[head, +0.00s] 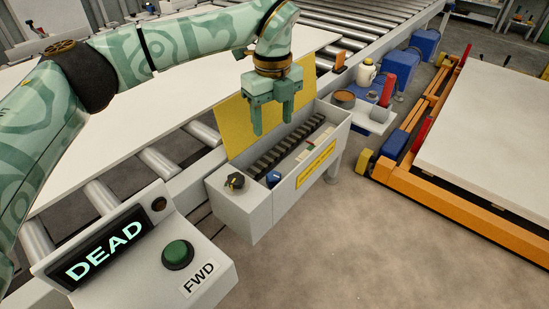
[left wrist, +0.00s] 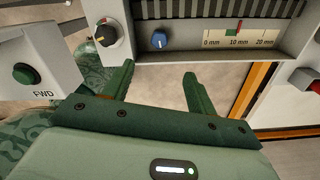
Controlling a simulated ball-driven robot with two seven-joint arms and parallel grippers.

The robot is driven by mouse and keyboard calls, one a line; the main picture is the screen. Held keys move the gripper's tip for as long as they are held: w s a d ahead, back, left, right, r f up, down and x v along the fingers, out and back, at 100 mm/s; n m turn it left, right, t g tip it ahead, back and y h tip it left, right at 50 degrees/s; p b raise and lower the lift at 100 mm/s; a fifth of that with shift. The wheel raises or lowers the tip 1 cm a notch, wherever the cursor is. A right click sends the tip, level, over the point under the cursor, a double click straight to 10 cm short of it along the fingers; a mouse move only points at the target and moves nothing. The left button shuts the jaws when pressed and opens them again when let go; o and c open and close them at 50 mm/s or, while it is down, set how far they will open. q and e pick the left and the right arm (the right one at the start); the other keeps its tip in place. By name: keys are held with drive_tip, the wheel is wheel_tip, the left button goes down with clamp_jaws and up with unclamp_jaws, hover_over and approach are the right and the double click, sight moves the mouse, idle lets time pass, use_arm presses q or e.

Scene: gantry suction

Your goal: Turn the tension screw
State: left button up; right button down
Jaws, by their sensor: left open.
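A blue knob (head: 273,178) and a black knob with a pale pointer (head: 235,182) sit at the near end of an open grey trough (head: 240,209); I cannot tell which is the tension screw. The blue knob (left wrist: 159,39) and the black knob (left wrist: 106,33) also show in the left wrist view. A scale (left wrist: 237,43) beside them reads 0 to 20 mm, with a red pointer near 10 mm. My left gripper (head: 272,120) is open and empty above the trough. In the left wrist view its fingers (left wrist: 158,76) are apart, below the blue knob and not touching it. My right gripper is out of view.
A yellow panel (head: 235,117) stands along the trough's left side. A control box (head: 205,270) with a green FWD button and a display (head: 103,246) reading DEAD stands at the front left. An orange-framed pallet lift (head: 455,205) stands right. Floor between is clear.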

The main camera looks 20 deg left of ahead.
sight(273, 175)
use_arm(q)
wheel_tip(273, 175, down, 15)
drive_tip(key=b, duration=0.6)
drive_tip(key=shift+s+d, duration=0.1)
drive_tip(key=shift+f+b, duration=0.4)
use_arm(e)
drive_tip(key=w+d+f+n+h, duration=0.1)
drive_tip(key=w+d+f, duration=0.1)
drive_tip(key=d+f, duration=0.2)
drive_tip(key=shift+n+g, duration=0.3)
use_arm(q)
drive_tip(key=c, duration=1)
